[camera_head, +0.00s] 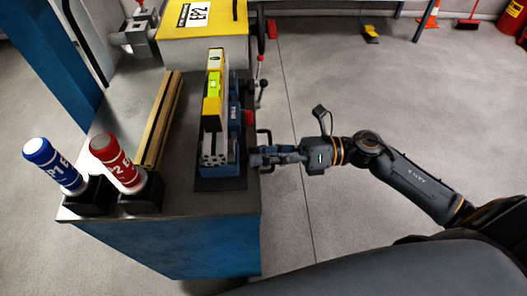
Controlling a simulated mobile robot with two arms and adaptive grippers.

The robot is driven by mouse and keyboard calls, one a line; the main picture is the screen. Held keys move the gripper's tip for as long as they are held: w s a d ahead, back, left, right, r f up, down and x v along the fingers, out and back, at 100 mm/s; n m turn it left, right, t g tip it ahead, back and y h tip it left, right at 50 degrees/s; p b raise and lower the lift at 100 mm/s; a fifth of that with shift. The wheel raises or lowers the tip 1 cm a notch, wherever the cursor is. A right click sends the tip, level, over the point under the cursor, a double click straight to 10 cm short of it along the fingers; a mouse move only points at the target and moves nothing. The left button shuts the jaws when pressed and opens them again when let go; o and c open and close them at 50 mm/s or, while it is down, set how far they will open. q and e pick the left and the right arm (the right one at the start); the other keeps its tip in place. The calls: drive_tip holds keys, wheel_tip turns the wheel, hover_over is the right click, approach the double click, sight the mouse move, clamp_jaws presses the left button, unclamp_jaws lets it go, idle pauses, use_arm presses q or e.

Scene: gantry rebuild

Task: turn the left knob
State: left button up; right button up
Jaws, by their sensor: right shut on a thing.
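My right gripper (258,158) reaches in from the right to the right side of the blue vise-like fixture (222,152) on the bench. Its fingers are shut on what appears to be the left knob, at the near end of the fixture. The fingers hide most of the knob, so its turn angle cannot be told. My left gripper is not in view.
A yellow spirit level (214,84) lies on the fixture. A blue bottle (55,165) and a red bottle (118,160) lean in black holders at the bench's front left.

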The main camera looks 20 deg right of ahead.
idle(0.4)
drive_tip(key=o, duration=1.1)
drive_tip(key=shift+o, duration=0.2)
drive_tip(key=v, duration=0.8)
drive_tip(key=shift+r, duration=0.1)
